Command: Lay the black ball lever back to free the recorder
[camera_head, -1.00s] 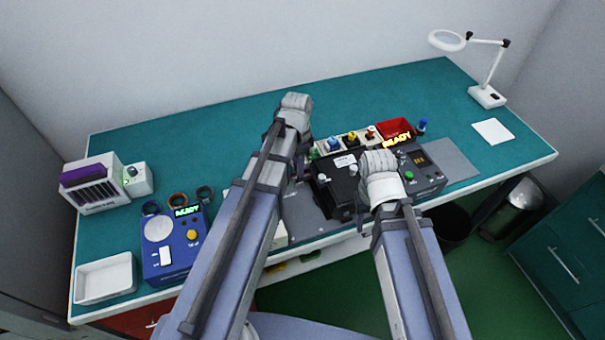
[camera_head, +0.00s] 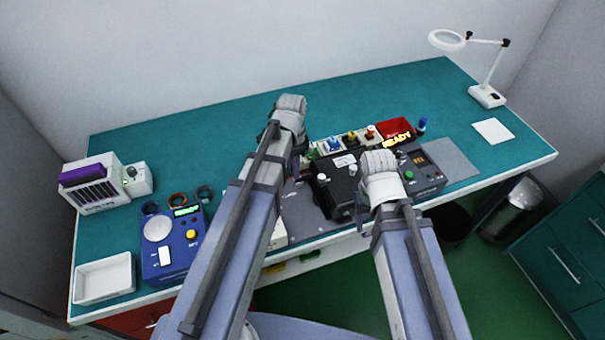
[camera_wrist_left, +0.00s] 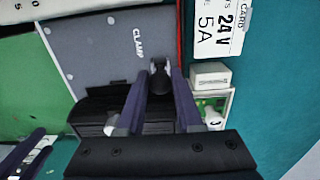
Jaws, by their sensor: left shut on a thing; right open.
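My left gripper (camera_wrist_left: 160,70) is shut on the black ball lever (camera_wrist_left: 159,84), whose dark knob sits between the fingertips beside the word CLAMP on the grey plate (camera_wrist_left: 100,50). In the head view my left wrist covers the lever, and only dark finger parts (camera_head: 301,167) show. The recorder, seemingly the black box (camera_head: 340,186), lies on the bench between my two wrists.
A blue device (camera_head: 175,245) and a white tray (camera_head: 104,278) stand at left. A magnifier lamp (camera_head: 487,96) stands far right. The bench's back is clear.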

